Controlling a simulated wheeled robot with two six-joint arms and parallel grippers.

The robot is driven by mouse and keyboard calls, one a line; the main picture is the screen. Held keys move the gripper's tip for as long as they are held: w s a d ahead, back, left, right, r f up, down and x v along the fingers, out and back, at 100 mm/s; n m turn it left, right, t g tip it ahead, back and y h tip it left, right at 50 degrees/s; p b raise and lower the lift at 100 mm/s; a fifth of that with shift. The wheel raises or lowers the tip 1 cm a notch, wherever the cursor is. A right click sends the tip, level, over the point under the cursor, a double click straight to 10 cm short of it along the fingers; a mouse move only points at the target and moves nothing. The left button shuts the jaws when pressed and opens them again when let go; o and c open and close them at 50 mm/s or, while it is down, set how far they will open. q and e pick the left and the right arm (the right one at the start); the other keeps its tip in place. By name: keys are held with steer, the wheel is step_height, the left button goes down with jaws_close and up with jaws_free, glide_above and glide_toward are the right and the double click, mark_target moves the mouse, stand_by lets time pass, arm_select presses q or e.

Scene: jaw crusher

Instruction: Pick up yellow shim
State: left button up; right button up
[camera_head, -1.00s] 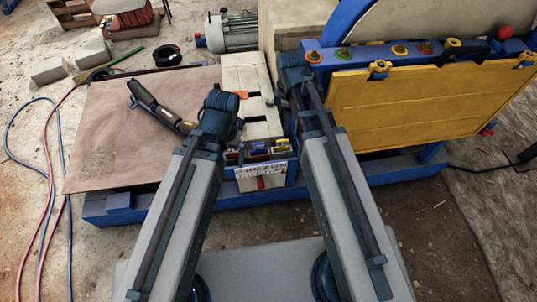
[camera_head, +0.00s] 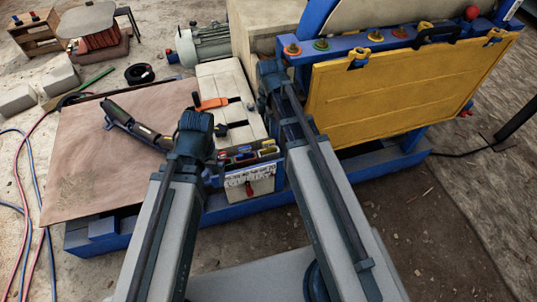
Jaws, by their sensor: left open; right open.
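A small rack (camera_head: 244,157) of coloured shims sits at the front of the pale slotted bench, above a white labelled panel. The yellow shim (camera_head: 267,151) appears to stand upright at the rack's right end, beside a blue and a red one. My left gripper (camera_head: 221,130) is open, just behind and left of the rack, apart from the yellow shim. My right gripper (camera_head: 268,72) is open, farther back over the right edge of the bench; its fingers are mostly hidden by its wrist. Neither gripper visibly holds anything.
An orange-handled part (camera_head: 210,103) lies on the pale bench (camera_head: 225,78). A black tool (camera_head: 138,127) lies on the brown sheet (camera_head: 95,160) at left. A large yellow panel (camera_head: 400,90) on a blue frame stands close on the right. A grey motor (camera_head: 205,45) is behind.

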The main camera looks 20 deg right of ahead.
mark_target(269, 141)
step_height(269, 141, down, 4)
steer(key=b, duration=0.3)
steer(key=f+b, duration=0.5)
steer(key=shift+w+a+f, duration=0.1)
steer(key=shift+a+f, duration=0.1)
steer(key=shift+r, duration=0.1)
steer(key=shift+c, duration=0.2)
jaws_close()
stand_by(1.1)
